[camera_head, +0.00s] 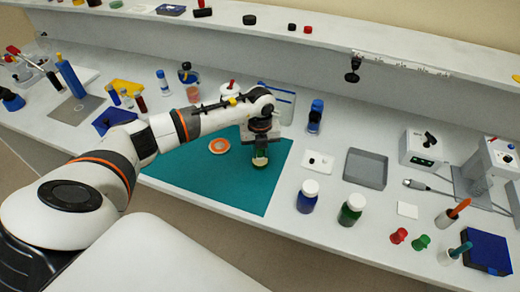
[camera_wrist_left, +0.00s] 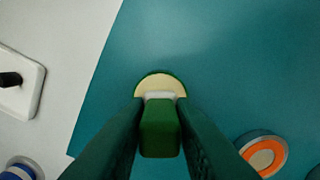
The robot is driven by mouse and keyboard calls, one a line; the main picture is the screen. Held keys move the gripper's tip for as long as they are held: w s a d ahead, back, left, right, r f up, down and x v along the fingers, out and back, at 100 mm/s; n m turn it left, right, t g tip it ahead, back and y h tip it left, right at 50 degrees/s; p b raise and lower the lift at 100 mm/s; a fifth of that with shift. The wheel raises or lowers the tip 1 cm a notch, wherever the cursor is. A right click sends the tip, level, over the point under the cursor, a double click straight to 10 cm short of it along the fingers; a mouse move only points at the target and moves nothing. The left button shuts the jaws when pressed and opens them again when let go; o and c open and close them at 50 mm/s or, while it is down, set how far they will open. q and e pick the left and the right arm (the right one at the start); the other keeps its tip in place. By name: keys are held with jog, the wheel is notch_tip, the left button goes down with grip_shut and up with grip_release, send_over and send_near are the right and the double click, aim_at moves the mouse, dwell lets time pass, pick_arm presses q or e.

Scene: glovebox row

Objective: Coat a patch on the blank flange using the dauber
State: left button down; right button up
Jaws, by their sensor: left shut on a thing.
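My left gripper (camera_head: 261,138) is over the teal mat (camera_head: 200,172), pointing down. In the left wrist view its dark fingers are shut on a green block-like handle (camera_wrist_left: 160,130), which I take to be the dauber. A pale round face with a green rim (camera_wrist_left: 160,86) shows just beyond the handle; I cannot tell whether it is part of the dauber or a separate piece beneath it. An orange-ringed disc with a pale centre (camera_head: 219,145) lies flat on the mat, left of the gripper; it may be the blank flange. It also shows in the left wrist view (camera_wrist_left: 264,154).
Right of the mat are a white plate with a black knob (camera_head: 317,161), a grey tray (camera_head: 366,168), a blue jar (camera_head: 307,197) and a green jar (camera_head: 351,210). A blue-capped bottle (camera_head: 315,116) stands behind. The mat's front part is clear.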

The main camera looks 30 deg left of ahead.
pick_arm(q)
jog(key=shift+f, duration=0.2)
dwell(0.6)
jog(key=shift+f+b, duration=0.35)
jog(key=shift+b, duration=0.05)
dwell(1.0)
jog(key=shift+s, duration=0.1)
jog(key=shift+r+p, duration=2.55)
jog(key=shift+r, duration=1.05)
jog(key=shift+f, duration=0.1)
